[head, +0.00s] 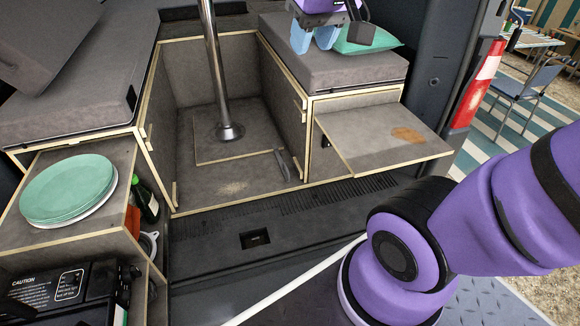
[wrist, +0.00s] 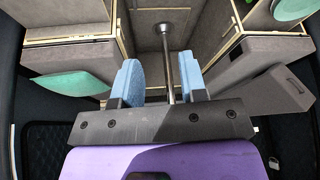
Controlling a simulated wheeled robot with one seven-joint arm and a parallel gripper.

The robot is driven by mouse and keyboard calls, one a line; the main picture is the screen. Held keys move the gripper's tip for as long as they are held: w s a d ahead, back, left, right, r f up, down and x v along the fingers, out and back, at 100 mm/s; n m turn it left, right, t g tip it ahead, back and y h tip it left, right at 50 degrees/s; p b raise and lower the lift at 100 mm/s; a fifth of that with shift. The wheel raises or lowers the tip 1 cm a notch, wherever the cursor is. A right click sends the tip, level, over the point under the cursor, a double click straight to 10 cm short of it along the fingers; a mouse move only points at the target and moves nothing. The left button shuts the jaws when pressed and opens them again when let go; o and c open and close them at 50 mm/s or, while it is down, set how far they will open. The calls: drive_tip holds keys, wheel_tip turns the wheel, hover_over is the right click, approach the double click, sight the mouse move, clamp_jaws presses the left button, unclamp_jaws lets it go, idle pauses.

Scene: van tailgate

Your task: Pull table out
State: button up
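A flat grey board with pale edges (head: 385,138) juts out from under the right bench in the head view, with a brown patch on its top. It looks like a pull-out table; part of it lies inside the bench opening. A metal pole (head: 216,70) stands upright in the floor well; its top is out of view. My gripper (head: 314,44) is above the right bench cushion, beside a green pillow, apart from the board. In the wrist view my gripper (wrist: 162,82) has its blue fingers spread, with the pole visible in the background between them. Nothing is held.
The right bench cushion (head: 335,72) is above the board. At left, teal plates (head: 68,187) sit on a shelf (head: 25,235), with a bottle (head: 145,200) beside it. A red and white striped panel (head: 477,85) is at the right. The floor well is mostly clear.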

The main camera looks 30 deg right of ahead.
drive_tip(key=w+d+f, duration=0.2)
drive_tip(key=w, duration=0.7)
drive_tip(key=m+g+h, duration=0.2)
drive_tip(key=m+g, duration=0.1)
drive_tip(key=g, duration=0.2)
hover_over(287, 169)
drive_tip(key=w+a, duration=0.1)
drive_tip(key=a, duration=0.1)
wheel_tip(287, 169, down, 53)
drive_tip(key=f, duration=0.3)
drive_tip(key=d+f, duration=0.1)
drive_tip(key=f, duration=0.7)
drive_tip(key=shift+s+d, duration=0.3)
drive_tip(key=shift+d, duration=0.05)
clamp_jaws()
